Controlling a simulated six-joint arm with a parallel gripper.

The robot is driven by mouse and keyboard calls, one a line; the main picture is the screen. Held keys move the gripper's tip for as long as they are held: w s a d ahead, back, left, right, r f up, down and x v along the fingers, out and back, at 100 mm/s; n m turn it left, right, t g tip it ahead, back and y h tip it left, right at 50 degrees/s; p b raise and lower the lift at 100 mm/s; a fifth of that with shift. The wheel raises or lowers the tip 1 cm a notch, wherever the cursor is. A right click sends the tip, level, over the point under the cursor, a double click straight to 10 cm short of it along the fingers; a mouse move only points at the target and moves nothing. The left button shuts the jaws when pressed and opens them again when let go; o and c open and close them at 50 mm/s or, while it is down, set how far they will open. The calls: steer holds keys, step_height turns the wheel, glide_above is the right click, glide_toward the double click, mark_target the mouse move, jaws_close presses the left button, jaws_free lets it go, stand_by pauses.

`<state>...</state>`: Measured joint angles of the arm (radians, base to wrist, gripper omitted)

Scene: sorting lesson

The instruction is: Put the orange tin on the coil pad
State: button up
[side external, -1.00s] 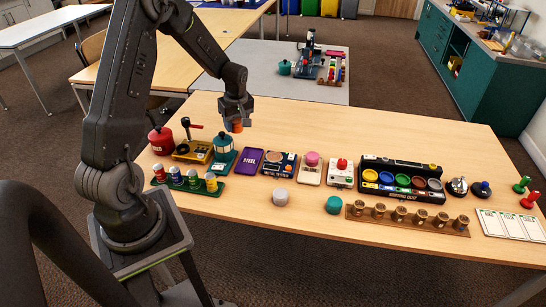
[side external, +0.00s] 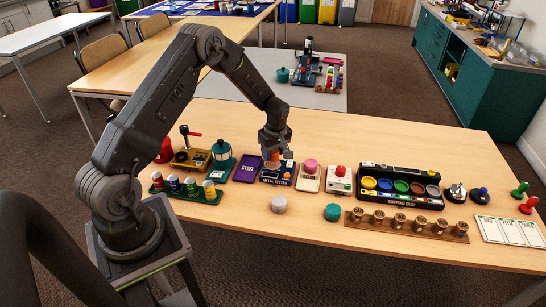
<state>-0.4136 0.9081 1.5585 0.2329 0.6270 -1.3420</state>
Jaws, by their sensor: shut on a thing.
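My gripper (side external: 274,151) is shut on the orange tin (side external: 273,160), which shows as a small orange patch below and between the fingers. The tin is upright as far as I can see. It is over the dark blue metal tester (side external: 277,180), whose round copper coil pad is mostly hidden behind the tin and fingers. I cannot tell whether the tin touches the pad or hangs just above it.
A purple steel tray (side external: 247,168) lies close left of the tester. A grey tin (side external: 279,204) and a teal tin (side external: 332,212) stand in front. The sorting tray (side external: 401,201) is farther right.

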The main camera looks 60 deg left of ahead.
steer(key=shift+f, duration=1.15)
steer(key=shift+f, duration=0.15)
steer(key=o, duration=0.9)
